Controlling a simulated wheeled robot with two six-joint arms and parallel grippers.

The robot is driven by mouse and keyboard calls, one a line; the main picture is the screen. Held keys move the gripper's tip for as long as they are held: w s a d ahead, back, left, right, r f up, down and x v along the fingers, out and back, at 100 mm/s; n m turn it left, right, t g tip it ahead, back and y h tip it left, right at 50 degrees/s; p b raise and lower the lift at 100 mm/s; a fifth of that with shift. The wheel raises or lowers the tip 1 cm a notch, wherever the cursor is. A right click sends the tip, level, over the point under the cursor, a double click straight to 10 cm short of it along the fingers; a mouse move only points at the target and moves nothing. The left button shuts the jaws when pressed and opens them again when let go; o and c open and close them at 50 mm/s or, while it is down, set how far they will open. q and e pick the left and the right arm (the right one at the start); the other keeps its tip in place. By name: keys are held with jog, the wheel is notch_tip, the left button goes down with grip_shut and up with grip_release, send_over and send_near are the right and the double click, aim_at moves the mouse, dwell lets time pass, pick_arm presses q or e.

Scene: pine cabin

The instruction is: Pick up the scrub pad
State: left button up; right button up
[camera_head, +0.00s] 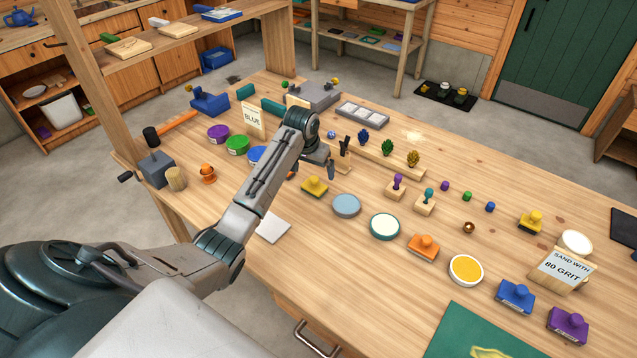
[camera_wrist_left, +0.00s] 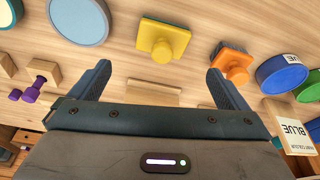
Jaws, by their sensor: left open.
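I cannot tell for sure which thing is the scrub pad; several coloured square pads with a round knob lie on the wooden table. A yellow knobbed pad (camera_head: 314,187) lies just below my left gripper (camera_head: 325,163) in the head view. It also shows in the left wrist view (camera_wrist_left: 163,40), ahead of the fingers. An orange pad (camera_wrist_left: 233,65) shows beyond the right finger there; the arm mostly hides it in the head view. Other pads are orange (camera_head: 424,247), blue (camera_head: 515,296), purple (camera_head: 568,325) and yellow (camera_head: 530,222). My left gripper is open and empty above the table.
A grey-blue disc (camera_head: 346,205), a teal-rimmed dish (camera_head: 385,226) and a yellow-filled dish (camera_head: 466,269) lie to the right. Paint tubs, such as the green one (camera_head: 237,145), and a BLUE sign (camera_head: 253,120) stand to the left. Wooden stands hold small knobs (camera_head: 397,186).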

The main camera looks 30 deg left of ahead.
aim_at(315, 178)
pick_arm(q)
jog(key=x, duration=0.2)
jog(key=shift+s+f, duration=0.15)
jog(key=shift+f, duration=0.25)
jog(key=shift+f+p, duration=0.3)
jog(key=shift+w+f, duration=0.35)
jog(key=p+x, duration=0.1)
jog(key=x, duration=0.2)
jog(key=shift+p, duration=0.3)
jog(key=shift+w+f, duration=0.15)
jog(key=shift+f, duration=0.45)
jog(key=shift+a, duration=0.1)
jog(key=c, duration=1.1)
jog(key=shift+o, duration=0.2)
pick_arm(e)
jog(key=shift+s+r, duration=1.05)
jog(key=shift+r, duration=0.15)
